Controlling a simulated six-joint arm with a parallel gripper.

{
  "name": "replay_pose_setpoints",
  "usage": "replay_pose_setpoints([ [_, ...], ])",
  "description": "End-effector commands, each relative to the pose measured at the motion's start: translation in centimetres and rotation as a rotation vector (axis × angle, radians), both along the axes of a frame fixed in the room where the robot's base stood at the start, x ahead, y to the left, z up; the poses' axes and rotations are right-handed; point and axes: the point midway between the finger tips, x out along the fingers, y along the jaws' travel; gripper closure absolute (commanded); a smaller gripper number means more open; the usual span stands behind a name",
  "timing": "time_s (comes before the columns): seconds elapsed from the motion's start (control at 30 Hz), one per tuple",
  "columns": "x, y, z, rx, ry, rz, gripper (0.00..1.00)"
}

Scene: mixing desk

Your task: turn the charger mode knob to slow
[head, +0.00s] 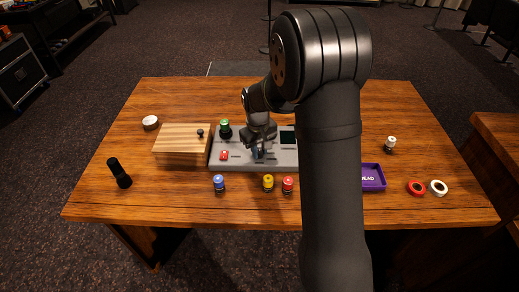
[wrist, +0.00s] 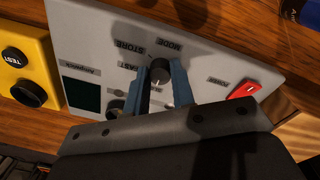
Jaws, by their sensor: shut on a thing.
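The charger is a grey panel (head: 285,157) in the middle of the desk, and its face fills much of the wrist view (wrist: 92,35). The dark mode knob (wrist: 159,70) stands on it, near printed words MODE, STORE and FAST. My gripper (wrist: 160,76) has its two blue fingers shut on the sides of this knob. A light mark shows on the knob, but its setting is too small to read surely. Any slow label is hard to make out. In the head view my gripper (head: 258,152) is over the panel and hides the knob.
A red power switch (wrist: 245,90) and dark ammeter screen (wrist: 82,93) flank the knob. A yellow TEST box (wrist: 25,65) is close by. A wooden box (head: 181,143) stands left of the panel. Blue (head: 218,183), yellow (head: 268,183) and red (head: 288,184) pieces stand in front.

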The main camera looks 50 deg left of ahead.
Motion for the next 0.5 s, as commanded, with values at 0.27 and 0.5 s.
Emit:
replay_pose_setpoints([
  [0.27, 0.11, 0.11, 0.11, 0.004, -0.003, 0.031, 1.0],
  [0.5, 0.1, 0.11, 0.11, 0.004, -0.003, 0.031, 1.0],
])
